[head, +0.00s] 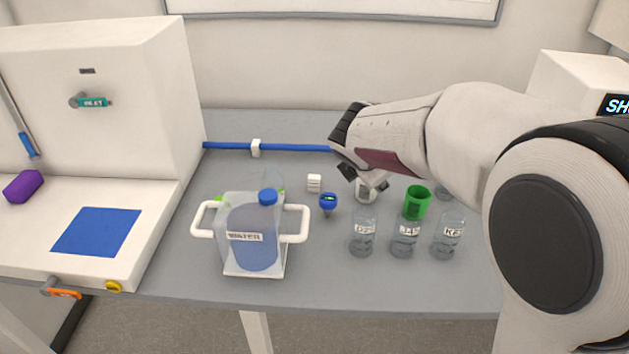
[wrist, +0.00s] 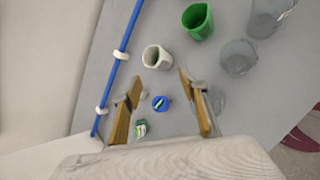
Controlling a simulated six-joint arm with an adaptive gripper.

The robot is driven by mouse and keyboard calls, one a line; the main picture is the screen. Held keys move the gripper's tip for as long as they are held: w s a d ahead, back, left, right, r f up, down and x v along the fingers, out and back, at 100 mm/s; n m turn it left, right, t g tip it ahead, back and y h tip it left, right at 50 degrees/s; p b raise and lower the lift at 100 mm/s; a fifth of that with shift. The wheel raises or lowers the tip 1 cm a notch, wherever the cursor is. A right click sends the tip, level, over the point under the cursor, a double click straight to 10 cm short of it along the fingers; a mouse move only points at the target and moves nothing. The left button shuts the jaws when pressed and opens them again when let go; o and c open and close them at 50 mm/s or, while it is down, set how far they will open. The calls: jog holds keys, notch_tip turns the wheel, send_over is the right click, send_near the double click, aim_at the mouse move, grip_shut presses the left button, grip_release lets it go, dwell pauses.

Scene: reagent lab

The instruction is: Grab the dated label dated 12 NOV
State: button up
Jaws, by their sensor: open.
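No date reading 12 NOV is legible in either view. A small white block (head: 314,184) with faint dark lines stands on the bench behind the water jug. A small white-and-green piece (wrist: 140,128) near the bottom of the wrist view seems to be the same thing; I cannot tell if it is the label. A small round blue piece (head: 328,201) with a dark face stands beside the block; it also shows in the wrist view (wrist: 161,104). My gripper (head: 365,178) is open and empty above the bench; its fingers also show in the wrist view (wrist: 160,84).
A white cup (head: 366,191) stands below my gripper, with a green cup (head: 417,202) to its right. Several labelled clear beakers (head: 404,240) stand in front. The water jug (head: 252,235) is at front left. A blue rail (head: 300,147) runs along the back.

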aim_at(314, 181)
jog(key=w+a+f+n, duration=0.3)
jog(key=a, duration=0.1)
jog(key=w+a+f+n+y, duration=0.1)
jog(key=w+a+f+n, duration=0.2)
jog(key=a+n, duration=0.1)
jog(key=w+a+f+n, duration=0.2)
jog(key=a+f+n, duration=0.1)
jog(key=a+f, duration=0.1)
jog(key=shift+w+a+n+t, duration=0.3)
jog(key=shift+w+a+t, duration=0.1)
jog(key=shift+f, duration=0.1)
jog(key=shift+x, duration=1.2)
jog(key=shift+w, duration=0.1)
jog(key=shift+x, duration=2.55)
jog(key=shift+a, duration=0.1)
jog(key=c, duration=0.8)
